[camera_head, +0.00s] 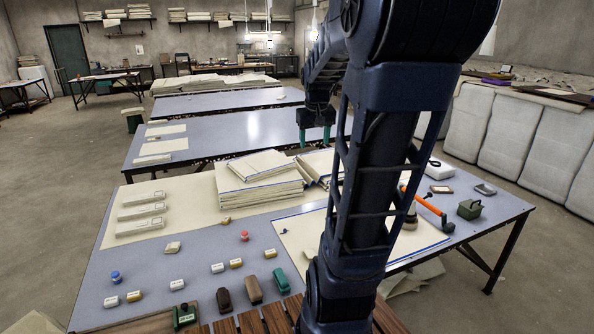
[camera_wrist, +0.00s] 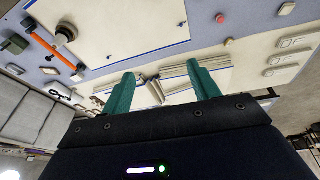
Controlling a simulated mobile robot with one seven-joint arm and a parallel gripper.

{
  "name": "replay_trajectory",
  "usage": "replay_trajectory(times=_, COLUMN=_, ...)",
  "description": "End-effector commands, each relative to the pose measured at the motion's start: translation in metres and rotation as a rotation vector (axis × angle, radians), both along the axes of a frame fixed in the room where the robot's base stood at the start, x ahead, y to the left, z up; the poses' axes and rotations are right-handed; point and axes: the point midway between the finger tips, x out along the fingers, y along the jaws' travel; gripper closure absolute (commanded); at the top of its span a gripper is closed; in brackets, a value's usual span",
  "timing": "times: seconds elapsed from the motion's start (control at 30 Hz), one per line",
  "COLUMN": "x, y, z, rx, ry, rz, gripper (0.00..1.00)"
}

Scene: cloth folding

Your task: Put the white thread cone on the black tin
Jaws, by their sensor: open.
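My gripper (camera_head: 314,136) is open and empty, raised above the far side of the near table. Its two green fingers are spread apart in the wrist view (camera_wrist: 161,75).
An orange-handled tool (camera_head: 426,204) lies beside the pale thing. A green box (camera_head: 470,208) stands at the table's right. Cloth stacks (camera_head: 262,186) fill the middle. Small labelled blocks and spools, such as a red one (camera_head: 244,236), are scattered at the front left.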

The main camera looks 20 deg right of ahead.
Motion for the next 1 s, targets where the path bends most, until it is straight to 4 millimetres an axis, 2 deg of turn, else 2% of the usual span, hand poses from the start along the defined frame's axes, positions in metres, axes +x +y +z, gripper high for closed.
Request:
replay_trajectory(times=0.03, x=-0.012, y=0.015, z=0.003, rx=0.0, ry=-0.015, rz=0.017, gripper=0.39)
replay_trajectory(times=0.2, x=-0.052, y=0.057, z=0.002, rx=0.011, ry=-0.052, rz=0.052, gripper=0.39)
replay_trajectory(times=0.4, x=-0.1, y=0.095, z=-0.006, rx=0.03, ry=-0.096, rz=0.095, gripper=0.39)
replay_trajectory(times=0.5, x=-0.12, y=0.107, z=-0.011, rx=0.041, ry=-0.114, rz=0.112, gripper=0.39)
replay_trajectory(times=0.7, x=-0.142, y=0.119, z=-0.02, rx=0.055, ry=-0.132, rz=0.131, gripper=0.39)
replay_trajectory(times=1.0, x=-0.145, y=0.121, z=-0.021, rx=0.057, ry=-0.133, rz=0.132, gripper=0.39)
